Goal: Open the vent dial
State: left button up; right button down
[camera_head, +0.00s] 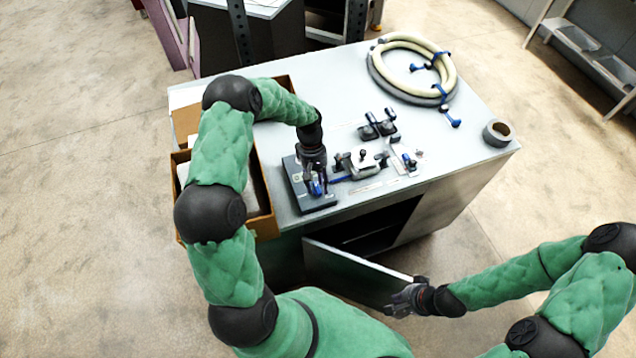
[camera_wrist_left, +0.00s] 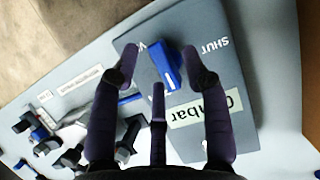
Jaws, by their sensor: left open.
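The vent dial is a blue knob (camera_wrist_left: 166,68) with a white mark on a dark grey box (camera_head: 295,190). The box also fills the right of the left wrist view (camera_wrist_left: 215,90), with "SHUT" printed to the right of the knob. My left gripper (camera_head: 316,186) is over the box, pointing down. In the left wrist view its open fingers (camera_wrist_left: 160,58) are on either side of the blue knob; I cannot tell whether they touch it. My right gripper (camera_head: 402,300) is beside the open cabinet door (camera_head: 355,275), away from the dial; its jaws are too small to read.
On the table (camera_head: 310,75) are a coiled hose (camera_head: 378,72) with blue clips, a tape roll (camera_head: 497,133), black clamps (camera_head: 378,125) and a metal fixture (camera_head: 360,163) right of the box. A cardboard box (camera_head: 262,228) stands at the left edge.

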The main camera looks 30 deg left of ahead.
pick_arm(q)
jog(key=v, duration=1.2)
jog(key=shift+d+f, duration=0.1)
pick_arm(e)
jog(key=shift+s+d, duration=0.1)
